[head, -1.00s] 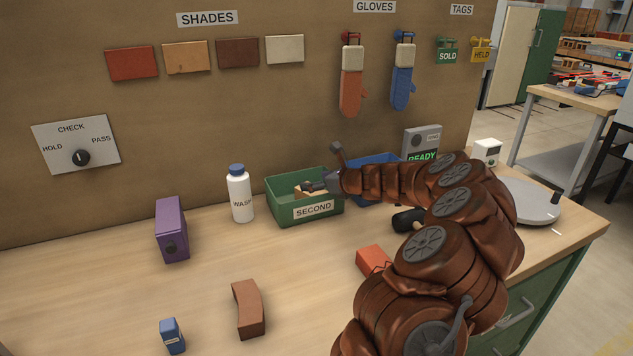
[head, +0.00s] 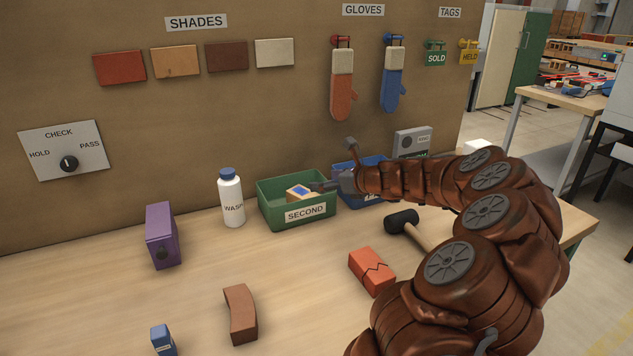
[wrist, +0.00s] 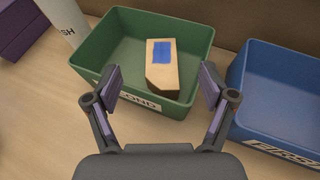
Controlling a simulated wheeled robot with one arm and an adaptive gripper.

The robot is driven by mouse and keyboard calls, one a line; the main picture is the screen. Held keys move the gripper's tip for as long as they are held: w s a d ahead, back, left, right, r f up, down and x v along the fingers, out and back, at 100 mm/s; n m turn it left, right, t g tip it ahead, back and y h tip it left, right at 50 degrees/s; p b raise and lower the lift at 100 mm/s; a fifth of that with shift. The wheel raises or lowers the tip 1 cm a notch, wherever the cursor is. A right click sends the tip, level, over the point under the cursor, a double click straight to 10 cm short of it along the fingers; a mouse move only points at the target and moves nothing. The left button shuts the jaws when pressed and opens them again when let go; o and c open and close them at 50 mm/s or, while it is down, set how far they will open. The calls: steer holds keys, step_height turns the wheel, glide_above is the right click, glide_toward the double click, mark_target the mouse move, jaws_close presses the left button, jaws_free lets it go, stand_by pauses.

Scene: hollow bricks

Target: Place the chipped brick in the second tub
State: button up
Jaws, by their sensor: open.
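The chipped brick (head: 300,193) is tan with a blue patch on top. It lies inside the green tub marked SECOND (head: 270,214). In the wrist view the brick (wrist: 163,75) shows a broken, darker near end, and the green tub (wrist: 98,80) surrounds it. My gripper (head: 325,186) is at the tub's right side in the head view. In the wrist view my gripper (wrist: 162,90) has its fingers wide apart, one on each side of the brick's near end, with clear gaps to it.
The blue tub marked FIRST (wrist: 275,95) stands right of the green tub. A white wash bottle (head: 231,200) stands to its left, beyond which is a purple box (head: 162,235). A cracked red brick (head: 370,270), a mallet (head: 402,221) and a curved brown brick (head: 240,314) lie in front.

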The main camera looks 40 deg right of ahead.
steer(key=shift+v, duration=2.2)
